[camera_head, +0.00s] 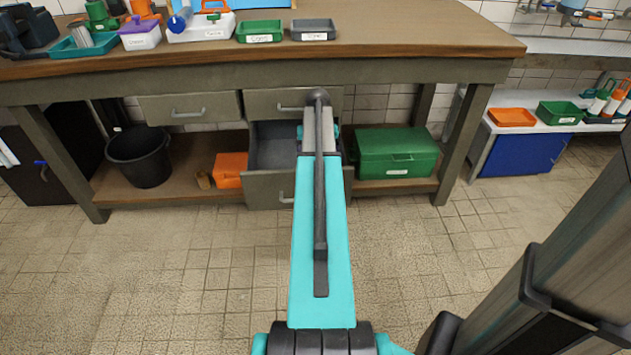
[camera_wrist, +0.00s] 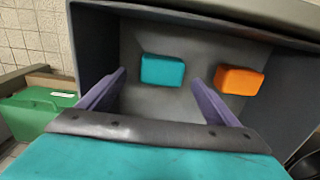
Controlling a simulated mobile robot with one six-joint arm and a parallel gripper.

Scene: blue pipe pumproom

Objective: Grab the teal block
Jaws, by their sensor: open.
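The teal block (camera_wrist: 162,70) lies on the floor of an open drawer (camera_wrist: 195,35) in the wrist view. My gripper (camera_wrist: 160,80) is open, with its two purple fingers spread at the drawer. The teal block shows between and beyond the fingertips, and I see no contact. In the head view the open drawer (camera_head: 275,150) is under the workbench, and my arm hides part of its inside. The teal block cannot be made out there.
An orange block (camera_wrist: 239,80) lies right of the teal block, near the right finger. The drawer walls stand close around. A green box (camera_head: 396,152) sits on the lower shelf to the right, a black bucket (camera_head: 139,158) and orange box (camera_head: 230,169) to the left.

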